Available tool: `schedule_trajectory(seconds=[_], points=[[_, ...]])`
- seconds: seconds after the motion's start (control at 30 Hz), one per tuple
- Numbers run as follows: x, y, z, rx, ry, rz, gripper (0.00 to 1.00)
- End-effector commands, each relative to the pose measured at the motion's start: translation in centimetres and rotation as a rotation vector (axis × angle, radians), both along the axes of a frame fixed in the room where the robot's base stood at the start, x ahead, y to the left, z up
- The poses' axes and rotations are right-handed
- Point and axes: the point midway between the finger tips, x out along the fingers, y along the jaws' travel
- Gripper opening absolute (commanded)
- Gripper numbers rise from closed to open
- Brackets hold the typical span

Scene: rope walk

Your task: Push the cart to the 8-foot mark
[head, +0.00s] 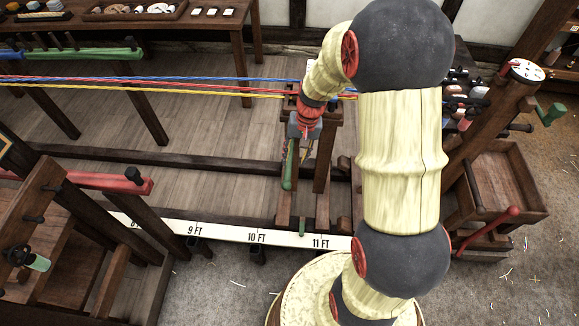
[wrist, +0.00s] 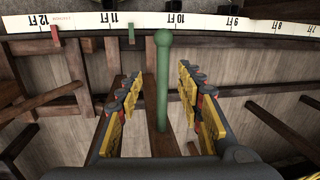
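The wooden cart (head: 321,172) stands on the floor rails in the head view, between the 10 FT and 11 FT marks. A small green pointer (head: 302,226) at its foot is by the scale; it also shows in the wrist view (wrist: 131,34). The cart's green handle (wrist: 162,90) stands upright between the two fingers of my gripper (wrist: 158,80), which is open around it. I cannot tell whether a finger touches it. In the head view my gripper (head: 303,128) is over the cart, partly hidden. The 8-foot mark (wrist: 278,27) is at the right in the wrist view.
A white scale board (head: 225,232) runs along the front rail. Blue, red and yellow strands (head: 200,86) stretch from the left to the cart. A wooden stand with a red bar (head: 110,182) is at the left. A post with a crank (head: 550,114) is at the right.

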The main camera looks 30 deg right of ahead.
Motion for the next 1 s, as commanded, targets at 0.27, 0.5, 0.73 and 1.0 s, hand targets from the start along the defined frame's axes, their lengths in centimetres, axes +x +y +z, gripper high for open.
schedule_trajectory(seconds=[0.27,0.5,0.73,1.0], points=[[3.6,-1.5,-3.0,0.006,-0.045,-0.066,0.37],[3.8,-1.1,-5.3,0.006,-0.043,-0.064,0.37],[4.1,-0.5,-8.9,0.005,-0.044,-0.064,0.37],[4.4,-0.2,-10.3,0.004,-0.045,-0.064,0.37]])
